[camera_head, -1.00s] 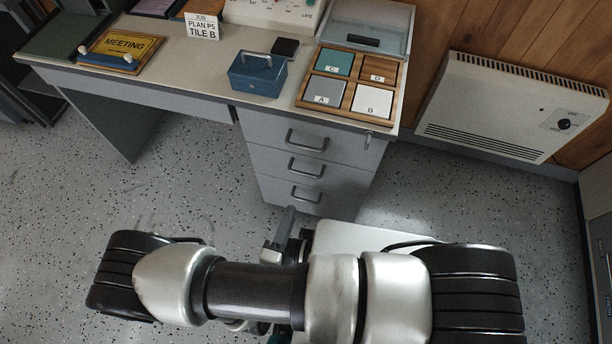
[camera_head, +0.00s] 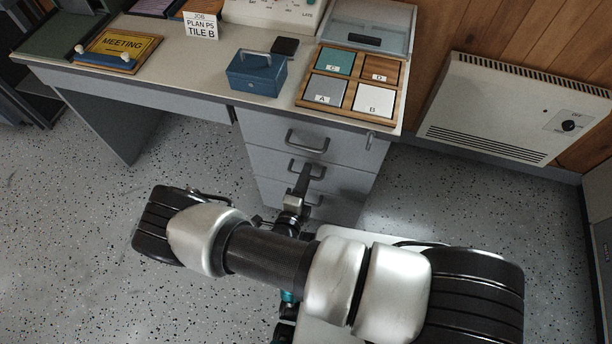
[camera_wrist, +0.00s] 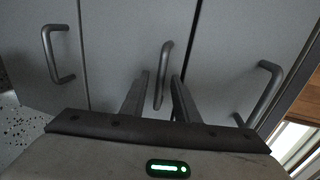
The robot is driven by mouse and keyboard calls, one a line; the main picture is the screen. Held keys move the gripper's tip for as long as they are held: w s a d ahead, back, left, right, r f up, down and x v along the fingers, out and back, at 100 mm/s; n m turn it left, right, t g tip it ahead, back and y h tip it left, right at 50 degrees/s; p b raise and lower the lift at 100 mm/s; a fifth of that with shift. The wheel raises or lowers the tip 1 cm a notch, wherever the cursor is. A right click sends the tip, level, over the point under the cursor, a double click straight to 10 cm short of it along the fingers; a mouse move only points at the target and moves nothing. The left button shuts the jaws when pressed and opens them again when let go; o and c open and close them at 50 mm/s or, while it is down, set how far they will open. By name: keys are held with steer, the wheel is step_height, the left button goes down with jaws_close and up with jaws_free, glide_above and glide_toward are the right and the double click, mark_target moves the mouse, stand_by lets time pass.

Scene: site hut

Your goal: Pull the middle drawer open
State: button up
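The grey drawer unit (camera_head: 262,130) under the desk has three stacked drawers, all shut. The middle drawer's bar handle (camera_head: 318,172) is partly covered by my gripper in the head view. In the wrist view, that handle (camera_wrist: 164,70) stands between my gripper's two fingers (camera_wrist: 160,88). The fingers are apart, with a gap visible on each side of the handle. My gripper (camera_head: 303,172) reaches up to the drawer front in the head view. The top drawer's handle (camera_head: 307,141) is clear above it; the bottom one is partly hidden by my gripper.
The desk top (camera_head: 218,62) carries a blue box (camera_head: 256,78), a tile tray (camera_head: 301,92) and a yellow sign (camera_head: 118,45). A white heater (camera_head: 500,105) is on the wall at right. Speckled floor (camera_head: 195,165) is free left of the drawers.

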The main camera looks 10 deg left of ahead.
steer(key=shift+w+f, duration=0.1)
steer(key=shift+w, duration=0.3)
jaws_close()
steer(key=shift+s, duration=0.1)
